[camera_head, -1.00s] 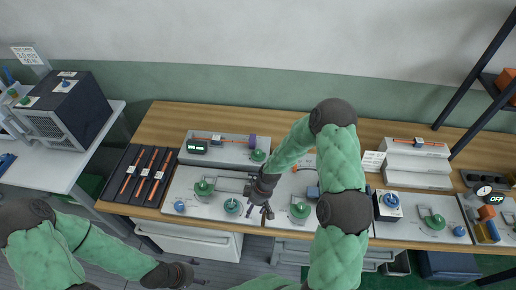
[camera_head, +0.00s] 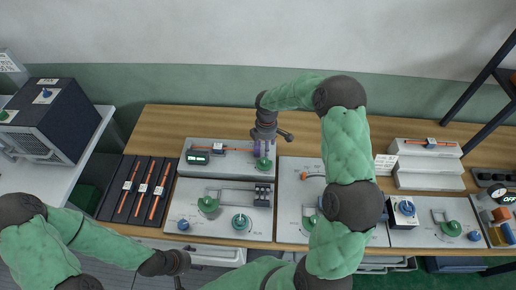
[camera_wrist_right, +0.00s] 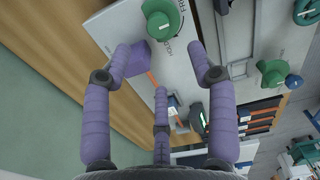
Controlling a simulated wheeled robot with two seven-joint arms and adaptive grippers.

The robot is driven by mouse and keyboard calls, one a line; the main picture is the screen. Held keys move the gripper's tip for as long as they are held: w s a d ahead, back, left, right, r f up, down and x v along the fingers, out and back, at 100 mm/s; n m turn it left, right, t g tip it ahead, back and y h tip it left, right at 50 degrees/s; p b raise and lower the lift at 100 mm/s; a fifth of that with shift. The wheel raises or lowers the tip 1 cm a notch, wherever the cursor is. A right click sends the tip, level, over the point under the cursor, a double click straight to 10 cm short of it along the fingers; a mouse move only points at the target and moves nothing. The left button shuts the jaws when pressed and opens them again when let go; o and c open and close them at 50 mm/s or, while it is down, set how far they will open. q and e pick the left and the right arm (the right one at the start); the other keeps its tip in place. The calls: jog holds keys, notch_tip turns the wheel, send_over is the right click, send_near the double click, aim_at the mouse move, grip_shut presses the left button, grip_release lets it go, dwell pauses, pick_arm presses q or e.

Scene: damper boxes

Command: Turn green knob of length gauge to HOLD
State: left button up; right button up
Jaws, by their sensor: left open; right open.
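The length gauge (camera_head: 232,164) is a pale box at the back of the bench, with a green-lit display, an orange rod and a purple block. Its green knob (camera_head: 264,164) is at the gauge's right end. In the right wrist view the knob (camera_wrist_right: 160,20) has a pale bar on top, with FREE and HOLD printed beside it. My right gripper (camera_head: 265,150) is open above the gauge's right end; its spread fingers (camera_wrist_right: 162,70) show below the knob there, and I cannot tell contact. My left gripper (camera_head: 180,268) is open and empty in front of the bench.
Panels with other green knobs (camera_head: 208,203) and a teal round knob (camera_head: 241,221) lie in front of the gauge. A dark tray with orange rods (camera_head: 137,188) is at its left. Pale stepped blocks (camera_head: 428,165) stand at the right. Wood behind the gauge is clear.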

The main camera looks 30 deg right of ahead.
aim_at(265, 160)
jog(key=f, duration=1)
jog(key=shift+w+f, duration=0.2)
jog(key=shift+f, duration=0.15)
jog(key=c, duration=1.1)
